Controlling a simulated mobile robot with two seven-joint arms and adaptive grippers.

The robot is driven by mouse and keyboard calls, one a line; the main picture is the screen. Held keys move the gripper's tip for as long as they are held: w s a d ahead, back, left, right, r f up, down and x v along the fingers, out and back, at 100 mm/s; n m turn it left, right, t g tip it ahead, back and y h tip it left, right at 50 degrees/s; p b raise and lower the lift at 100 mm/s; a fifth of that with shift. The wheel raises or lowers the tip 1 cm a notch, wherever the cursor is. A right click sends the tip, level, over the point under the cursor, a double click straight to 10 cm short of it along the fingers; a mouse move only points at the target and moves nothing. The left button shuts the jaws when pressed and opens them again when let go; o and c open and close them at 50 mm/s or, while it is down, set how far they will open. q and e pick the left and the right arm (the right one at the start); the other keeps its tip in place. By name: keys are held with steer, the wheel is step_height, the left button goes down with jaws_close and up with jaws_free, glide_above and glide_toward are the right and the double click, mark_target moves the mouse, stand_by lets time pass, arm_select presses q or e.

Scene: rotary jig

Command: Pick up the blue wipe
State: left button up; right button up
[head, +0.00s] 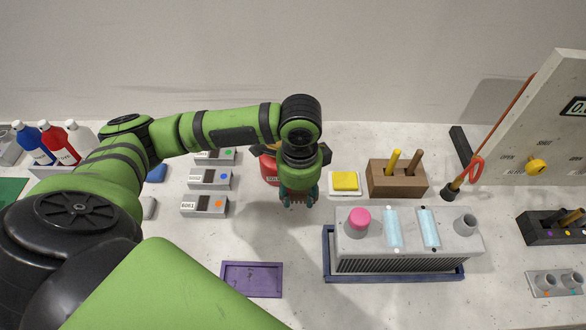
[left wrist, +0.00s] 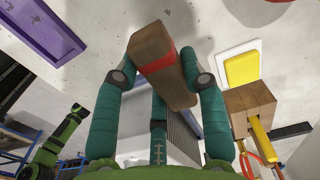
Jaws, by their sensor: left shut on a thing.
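My left gripper (head: 298,197) hangs above the middle of the table. In the left wrist view its fingers (left wrist: 160,78) are shut on a brown block with a red band (left wrist: 165,65), held tilted. A small blue thing (head: 157,173), perhaps the blue wipe, lies on the table at the left, beside my left arm and well apart from the gripper. My arm hides part of it, so I cannot tell its full shape. My right gripper is not in view.
A purple tray (head: 252,279) lies empty at the front. A grey jig (head: 408,265) stands in a blue frame to the right. A yellow pad (head: 346,181) and a wooden holder (head: 397,181) are behind it. Several grey boxes (head: 204,206) and bottles (head: 59,143) are left.

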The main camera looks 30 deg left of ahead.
mark_target(298, 217)
arm_select(q)
step_height(298, 217, down, 7)
steer(key=shift+f+p, duration=0.15)
steer(key=shift+p, duration=0.15)
steer(key=shift+f, duration=0.1)
steer(key=o, duration=1.2)
step_height(298, 217, up, 12)
steer(key=shift+f+b, duration=0.15)
steer(key=shift+b, duration=0.5)
steer(key=shift+c, duration=0.5)
steer(key=shift+r, duration=0.3)
jaws_close()
